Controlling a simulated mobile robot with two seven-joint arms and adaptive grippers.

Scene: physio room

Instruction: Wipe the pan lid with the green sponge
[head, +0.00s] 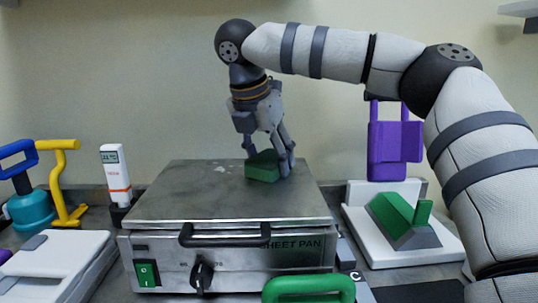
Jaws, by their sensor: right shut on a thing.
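The pan lid (185,200) is the flat grey metal top of a boxy appliance marked "SHEET PAN", in the middle of the head view. Small pale spots show on it left of the sponge. My right gripper (269,168) points down over the back right part of the lid. It is shut on the green sponge (262,171), which appears to rest on the lid surface. The fingers hide part of the sponge. My left gripper is not in view.
The appliance's black handle (232,240) sticks out in front. A green handle (308,289) stands at the front edge. A green and grey block (404,219) on a white base and a purple holder (395,143) are at right. A white device (115,175) and blue and yellow handles are at left.

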